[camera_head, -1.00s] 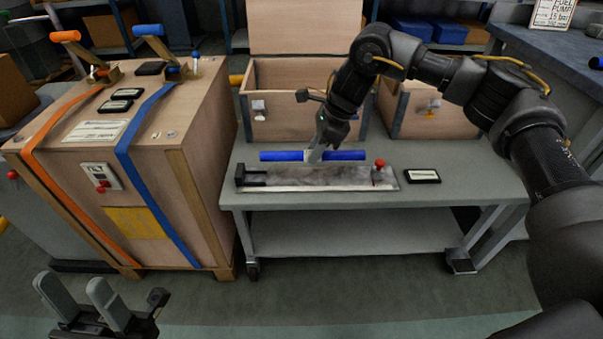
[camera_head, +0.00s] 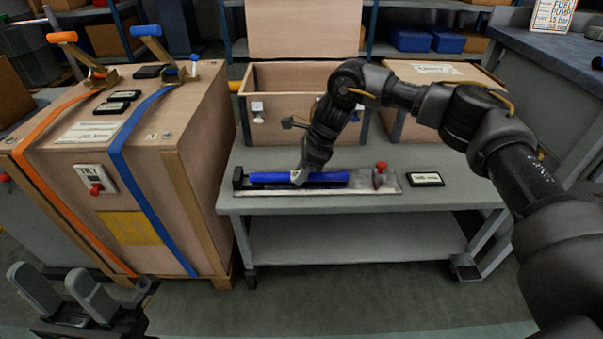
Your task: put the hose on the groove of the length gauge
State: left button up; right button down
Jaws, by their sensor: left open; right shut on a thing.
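The blue hose (camera_head: 265,177) lies lengthwise along the length gauge (camera_head: 345,190), a long grey metal plate with a dark stop at its left end and a red knob (camera_head: 382,166) at its right end. The hose's left end is close to the dark stop. I cannot tell whether it rests fully in the groove, which it hides. My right gripper (camera_head: 300,177) is shut on the hose near its middle, reaching down from above. My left gripper (camera_head: 62,291) is open and empty at the bottom left, far from the gauge.
The gauge lies on a grey cart table (camera_head: 450,190) with a small black label plate (camera_head: 426,179) to its right. A large strapped wooden crate (camera_head: 190,150) stands left of the cart. An open wooden box (camera_head: 285,130) is behind it.

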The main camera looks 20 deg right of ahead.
jog(key=shift+f, duration=0.1)
jog(key=c, duration=1.2)
grip_release()
